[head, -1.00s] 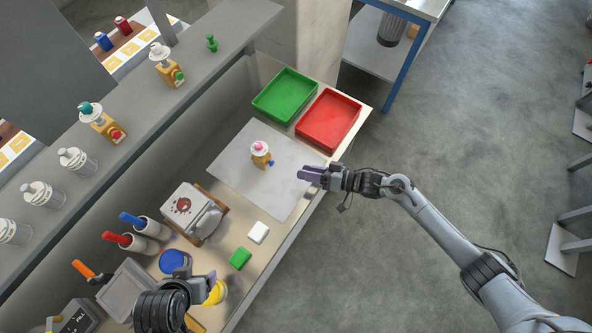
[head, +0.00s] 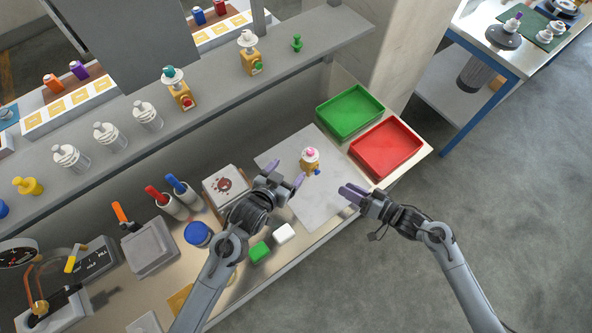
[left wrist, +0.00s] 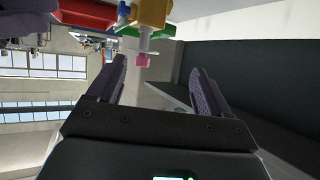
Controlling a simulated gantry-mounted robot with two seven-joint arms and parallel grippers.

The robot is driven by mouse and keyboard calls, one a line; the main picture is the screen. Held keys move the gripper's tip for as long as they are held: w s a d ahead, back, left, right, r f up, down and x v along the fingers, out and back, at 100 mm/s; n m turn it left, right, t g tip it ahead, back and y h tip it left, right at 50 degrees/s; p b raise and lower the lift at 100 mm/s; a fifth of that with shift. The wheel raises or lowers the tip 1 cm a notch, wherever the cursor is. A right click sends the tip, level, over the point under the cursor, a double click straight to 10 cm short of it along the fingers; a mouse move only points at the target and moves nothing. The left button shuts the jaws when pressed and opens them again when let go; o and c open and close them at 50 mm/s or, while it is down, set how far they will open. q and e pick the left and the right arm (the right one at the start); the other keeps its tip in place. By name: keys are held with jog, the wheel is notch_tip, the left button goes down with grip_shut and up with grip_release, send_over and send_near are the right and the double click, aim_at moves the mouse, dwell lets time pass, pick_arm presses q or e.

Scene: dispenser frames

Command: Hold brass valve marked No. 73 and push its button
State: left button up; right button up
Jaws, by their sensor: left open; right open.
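A brass valve (head: 309,167) stands on the pale mat (head: 318,213), with a white disc, a pink button on top (head: 312,153) and a blue knob at its side. No number is legible on it. My left gripper (head: 286,175) is open and empty, left of the valve and apart from it. In the left wrist view the brass body (left wrist: 151,14) and pink button (left wrist: 142,62) show beyond and between the open fingers (left wrist: 160,88). My right gripper (head: 349,194) is open and empty, to the lower right of the valve.
A green tray (head: 320,110) and a red tray (head: 354,151) lie behind the mat. Two similar brass valves (head: 185,101) (head: 251,63) stand on the grey shelf (head: 215,98). A white block (head: 285,233) and a green block (head: 259,251) lie near the front edge.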

aim_at(307, 159)
pick_arm(q)
jog(key=shift+h, duration=0.5)
jog(key=x, duration=0.3)
jog(key=d+x, duration=0.1)
jog(key=x, duration=0.6)
jog(key=shift+d+r, duration=0.15)
jog(key=shift+d, duration=0.45)
jog(key=shift+x, duration=0.85)
jog(key=shift+a, duration=0.1)
jog(key=c, duration=1.4)
jog(key=shift+o, duration=0.2)
